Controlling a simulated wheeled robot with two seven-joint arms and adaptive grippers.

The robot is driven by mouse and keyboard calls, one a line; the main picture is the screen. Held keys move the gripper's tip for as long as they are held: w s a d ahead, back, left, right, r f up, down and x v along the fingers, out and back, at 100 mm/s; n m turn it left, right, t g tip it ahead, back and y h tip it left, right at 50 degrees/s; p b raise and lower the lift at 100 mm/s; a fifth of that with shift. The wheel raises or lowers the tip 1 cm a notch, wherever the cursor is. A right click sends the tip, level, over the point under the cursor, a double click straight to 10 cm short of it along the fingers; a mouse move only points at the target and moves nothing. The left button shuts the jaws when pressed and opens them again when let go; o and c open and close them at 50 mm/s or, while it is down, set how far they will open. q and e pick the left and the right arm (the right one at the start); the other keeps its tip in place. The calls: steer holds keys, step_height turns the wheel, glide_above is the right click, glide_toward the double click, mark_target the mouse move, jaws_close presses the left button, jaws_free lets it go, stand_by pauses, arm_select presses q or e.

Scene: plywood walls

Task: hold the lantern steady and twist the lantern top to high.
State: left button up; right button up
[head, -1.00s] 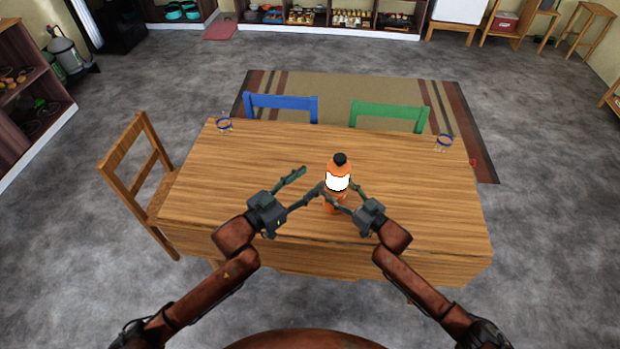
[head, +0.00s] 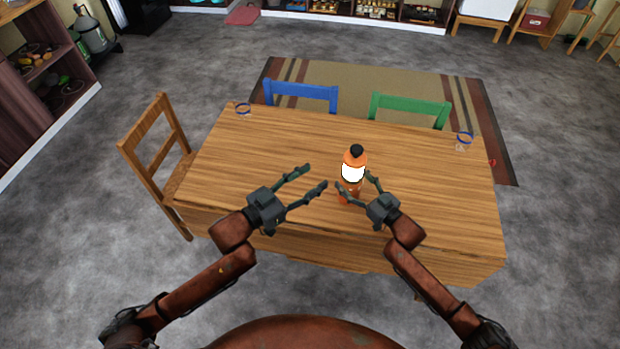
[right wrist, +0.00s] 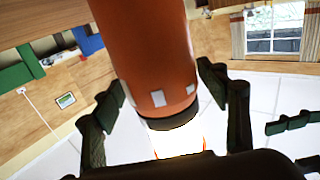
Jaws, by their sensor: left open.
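The lantern (head: 345,193) stands upright near the middle front of the table (head: 270,145). It has an orange base, a bright white glowing band and an orange top (head: 354,157) with a black knob. My right gripper (head: 354,180) has one finger on each side of the lantern's lower body. The right wrist view shows the orange body (right wrist: 150,55) between the fingers, which appear to press on its sides. My left gripper (head: 317,176) is open and empty, to the left of the lantern and apart from it.
Blue-rimmed glasses stand at the far left (head: 243,110) and far right (head: 464,141) table corners. A blue chair (head: 302,95) and a green chair (head: 410,107) stand behind the table; a wooden chair (head: 160,150) stands at its left. The tabletop around the lantern is clear.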

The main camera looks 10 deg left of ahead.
steer(key=shift+o, duration=0.8)
steer(key=shift+r, duration=0.1)
steer(key=shift+s, duration=0.1)
steer(key=v, duration=1.2)
steer(key=shift+a, duration=0.1)
